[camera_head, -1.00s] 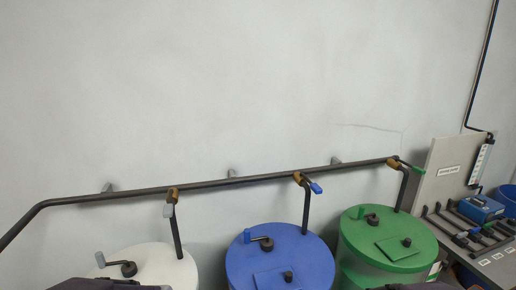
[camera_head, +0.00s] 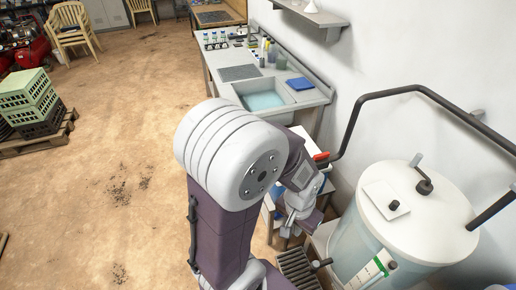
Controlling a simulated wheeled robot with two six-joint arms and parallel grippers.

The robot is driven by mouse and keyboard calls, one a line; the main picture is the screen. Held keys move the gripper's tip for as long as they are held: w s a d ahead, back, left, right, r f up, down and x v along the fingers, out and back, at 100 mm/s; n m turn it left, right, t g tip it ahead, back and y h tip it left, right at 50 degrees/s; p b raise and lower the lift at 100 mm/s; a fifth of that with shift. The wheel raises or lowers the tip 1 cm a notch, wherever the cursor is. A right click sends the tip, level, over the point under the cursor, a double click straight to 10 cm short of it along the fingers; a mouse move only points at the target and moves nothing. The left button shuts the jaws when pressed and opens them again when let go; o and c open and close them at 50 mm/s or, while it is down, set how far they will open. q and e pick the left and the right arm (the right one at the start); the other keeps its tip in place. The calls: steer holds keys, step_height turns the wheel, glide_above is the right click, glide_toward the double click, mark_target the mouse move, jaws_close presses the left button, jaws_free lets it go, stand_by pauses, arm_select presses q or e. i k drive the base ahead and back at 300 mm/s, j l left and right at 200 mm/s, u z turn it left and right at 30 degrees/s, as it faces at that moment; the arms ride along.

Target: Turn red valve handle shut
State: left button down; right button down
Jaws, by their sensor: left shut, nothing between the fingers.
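A small red valve handle (camera_head: 320,156) shows just past my left arm's wrist, by the lower end of the dark pipe (camera_head: 358,112). The valve body under it is mostly hidden by my arm, so I cannot tell its angle well. My left gripper (camera_head: 290,230) is small in view, below the wrist, pointing down and shut with nothing in it. It appears lower than the red handle and apart from it. My right gripper is not in view.
A white-lidded tank (camera_head: 440,215) stands at right, close to my left arm. A grey bench with a sink (camera_head: 312,95) is behind. Stacked crates (camera_head: 28,100) sit on a pallet at far left. The brown floor at left is largely clear.

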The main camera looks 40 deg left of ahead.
mark_target(320, 156)
steer(key=u, duration=0.85)
steer(key=i+j, duration=0.75)
